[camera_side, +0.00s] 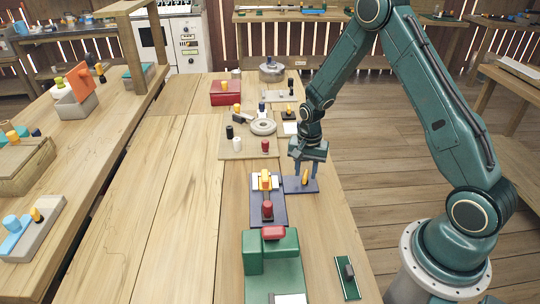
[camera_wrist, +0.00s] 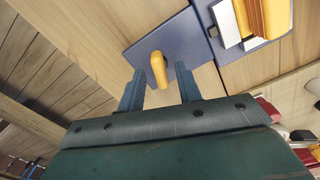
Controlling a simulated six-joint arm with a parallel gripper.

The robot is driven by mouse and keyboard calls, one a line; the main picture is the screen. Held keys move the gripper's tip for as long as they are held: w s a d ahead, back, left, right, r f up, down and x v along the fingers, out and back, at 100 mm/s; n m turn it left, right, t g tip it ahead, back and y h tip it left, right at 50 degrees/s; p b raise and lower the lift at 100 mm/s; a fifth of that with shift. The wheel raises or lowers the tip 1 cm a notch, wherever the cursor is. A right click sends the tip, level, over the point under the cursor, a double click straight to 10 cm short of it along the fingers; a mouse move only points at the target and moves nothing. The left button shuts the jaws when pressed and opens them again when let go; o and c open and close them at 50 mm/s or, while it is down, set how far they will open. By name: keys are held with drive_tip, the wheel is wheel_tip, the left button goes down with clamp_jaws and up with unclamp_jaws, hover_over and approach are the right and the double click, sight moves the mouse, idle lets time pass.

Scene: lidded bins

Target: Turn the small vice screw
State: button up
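A small blue plate (camera_side: 290,187) lies near the right edge of the bench and carries an upright yellow handle (camera_side: 305,179). My gripper (camera_side: 306,172) is open just above this plate, with its fingers on either side of the handle. In the wrist view the yellow handle (camera_wrist: 158,67) shows between the open fingertips, with gaps on both sides, over the blue plate (camera_wrist: 180,45). I cannot tell for sure which fixture is the small vice.
Left of the plate is a blue base (camera_side: 257,205) with a yellow block (camera_side: 265,180) and a red knob (camera_side: 267,210). A wooden board (camera_side: 232,152) with several knobs lies behind. A green strip (camera_side: 348,285) is at front right. The bench's left side is clear.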

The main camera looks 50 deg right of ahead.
drive_tip(key=shift+f, duration=0.1)
drive_tip(key=shift+c, duration=0.4)
clamp_jaws()
drive_tip(key=shift+n, duration=0.4)
drive_tip(key=n, duration=0.8)
drive_tip(key=shift+n, duration=0.3)
drive_tip(key=n, duration=1.2)
drive_tip(key=shift+n, duration=0.3)
